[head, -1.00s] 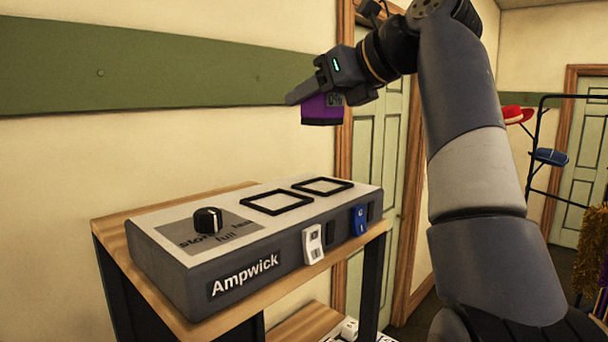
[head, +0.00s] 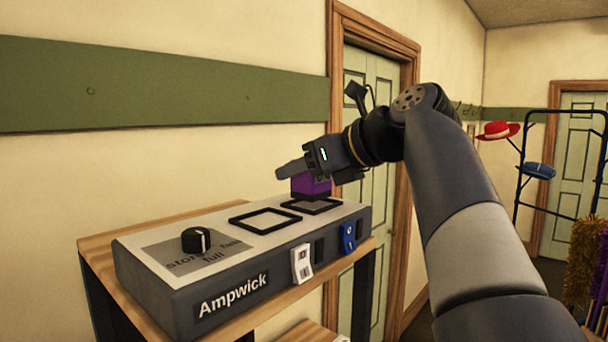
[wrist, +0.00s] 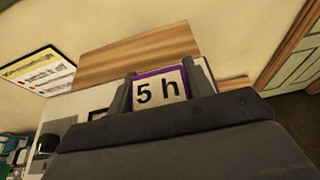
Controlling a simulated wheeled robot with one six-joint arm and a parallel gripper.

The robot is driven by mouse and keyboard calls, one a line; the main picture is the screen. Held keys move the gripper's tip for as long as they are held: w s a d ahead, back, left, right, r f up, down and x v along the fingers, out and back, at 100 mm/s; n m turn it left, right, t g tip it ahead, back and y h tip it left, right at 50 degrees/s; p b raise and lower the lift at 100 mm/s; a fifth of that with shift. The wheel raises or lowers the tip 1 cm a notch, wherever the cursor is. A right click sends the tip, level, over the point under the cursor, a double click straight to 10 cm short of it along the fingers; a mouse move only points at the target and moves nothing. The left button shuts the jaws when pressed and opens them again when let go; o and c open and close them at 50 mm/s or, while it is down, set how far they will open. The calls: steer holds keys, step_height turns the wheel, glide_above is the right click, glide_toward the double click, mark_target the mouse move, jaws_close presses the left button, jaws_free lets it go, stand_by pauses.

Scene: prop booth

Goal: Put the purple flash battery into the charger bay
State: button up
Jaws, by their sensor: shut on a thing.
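The purple flash battery (head: 311,186) is held upright in my gripper (head: 314,171), above the rear right square bay (head: 320,207) of the Ampwick charger (head: 240,283). Its lower end is at or just above that bay's black frame; I cannot tell whether it touches. In the wrist view the battery (wrist: 159,91) shows a pale "5 h" label between the fingers. The other bay (head: 265,220), nearer the dial, is empty.
The charger stands on a wooden shelf unit (head: 97,247) against the wall with a green band (head: 160,85). A rack with a red hat (head: 498,130) and a blue hat (head: 538,170) stands at right. The space above the charger's left part is free.

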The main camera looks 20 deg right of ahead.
steer(key=shift+f, duration=0.55)
steer(key=shift+f, duration=0.1)
steer(key=o, duration=1.2)
steer(key=shift+f, duration=0.1)
steer(key=shift+r, duration=0.2)
steer(key=v, duration=1.2)
